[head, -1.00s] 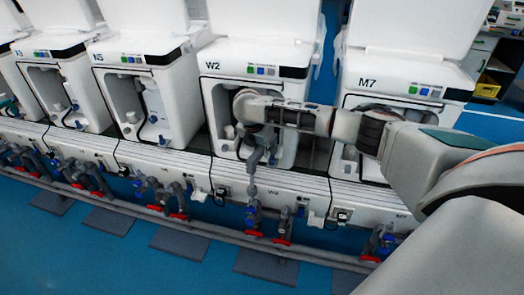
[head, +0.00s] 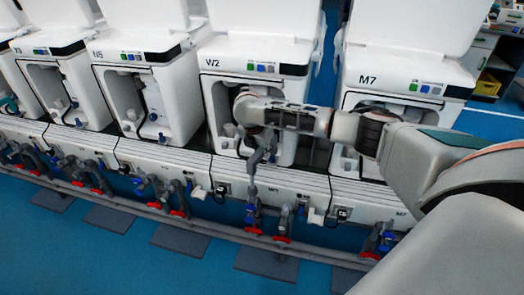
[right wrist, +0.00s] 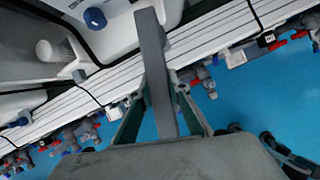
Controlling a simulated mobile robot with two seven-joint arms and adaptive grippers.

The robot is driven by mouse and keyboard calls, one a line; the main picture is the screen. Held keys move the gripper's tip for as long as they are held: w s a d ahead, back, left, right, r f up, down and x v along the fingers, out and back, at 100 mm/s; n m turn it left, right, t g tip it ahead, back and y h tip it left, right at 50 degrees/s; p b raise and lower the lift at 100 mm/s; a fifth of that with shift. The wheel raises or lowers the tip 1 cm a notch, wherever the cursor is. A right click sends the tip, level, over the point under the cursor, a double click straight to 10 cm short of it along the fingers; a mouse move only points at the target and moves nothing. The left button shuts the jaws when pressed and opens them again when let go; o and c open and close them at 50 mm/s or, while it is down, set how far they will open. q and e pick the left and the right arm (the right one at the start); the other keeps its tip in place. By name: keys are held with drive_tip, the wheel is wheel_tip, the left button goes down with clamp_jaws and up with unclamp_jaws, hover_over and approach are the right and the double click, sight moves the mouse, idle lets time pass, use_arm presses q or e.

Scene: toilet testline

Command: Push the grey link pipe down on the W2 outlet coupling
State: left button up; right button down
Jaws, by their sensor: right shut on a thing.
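My right gripper (head: 264,136) is at the front opening of the W2 unit (head: 254,85). It is shut on the grey link pipe (head: 252,170), which hangs down in front of the white rail. In the right wrist view the pipe (right wrist: 152,60) runs lengthwise between the two fingers of the right gripper (right wrist: 161,98). My left gripper is not clearly in view.
The N5 unit (head: 138,90) stands left of W2 and the M7 unit (head: 400,95) right, behind my right arm. A white ledge (head: 290,183) runs along the front. Below it is a grey pipe with several red and blue valves. The blue floor (head: 60,250) in front is open.

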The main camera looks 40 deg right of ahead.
drive_tip(key=shift+f, duration=0.85)
drive_tip(key=c, duration=1.8)
unclamp_jaws()
drive_tip(key=v, duration=1.2)
drive_tip(key=shift+w+r, duration=0.1)
